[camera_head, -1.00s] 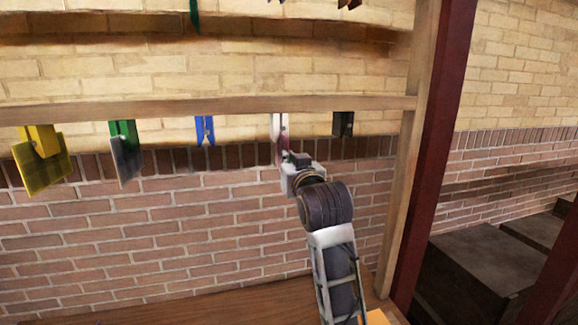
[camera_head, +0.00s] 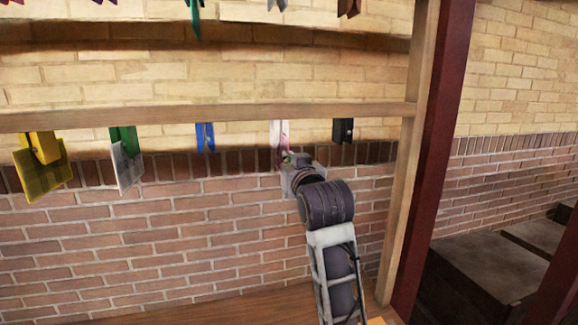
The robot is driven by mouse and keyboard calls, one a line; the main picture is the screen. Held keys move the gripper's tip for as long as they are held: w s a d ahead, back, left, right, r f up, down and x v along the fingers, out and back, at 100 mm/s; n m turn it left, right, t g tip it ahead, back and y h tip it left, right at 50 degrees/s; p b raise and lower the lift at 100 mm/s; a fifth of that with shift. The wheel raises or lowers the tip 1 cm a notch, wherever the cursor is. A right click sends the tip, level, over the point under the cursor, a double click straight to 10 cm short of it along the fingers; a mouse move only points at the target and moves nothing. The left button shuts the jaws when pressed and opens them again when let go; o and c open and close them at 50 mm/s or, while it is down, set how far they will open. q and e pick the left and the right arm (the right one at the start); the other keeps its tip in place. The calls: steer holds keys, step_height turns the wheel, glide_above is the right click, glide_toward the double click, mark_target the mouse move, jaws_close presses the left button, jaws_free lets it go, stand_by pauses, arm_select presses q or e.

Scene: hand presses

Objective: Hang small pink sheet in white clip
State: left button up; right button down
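The white clip (camera_head: 278,131) hangs from the lower wooden rail, between the blue and black clips. My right gripper (camera_head: 290,160) is just below it, with its arm coming up from the bottom right. A small pink patch shows at the clip's jaws, right above the gripper; it looks like part of the pink sheet (camera_head: 280,154), mostly hidden. I cannot tell whether the clip grips it. The gripper's fingers are too small and covered to show whether they are open or shut. My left gripper is not in view.
On the same rail hang a yellow clip (camera_head: 40,147) with a yellow sheet, a green clip (camera_head: 123,139) with a pale sheet, an empty blue clip (camera_head: 205,137) and a black clip (camera_head: 342,131). A wooden post (camera_head: 405,180) stands to the right.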

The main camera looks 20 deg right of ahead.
stand_by(0.3)
steer(key=c, duration=1.6)
jaws_free()
steer(key=shift+o, duration=0.4)
steer(key=shift+o, duration=1)
steer(key=shift+s, duration=0.15)
steer(key=s, duration=0.6)
steer(key=shift+s, duration=0.35)
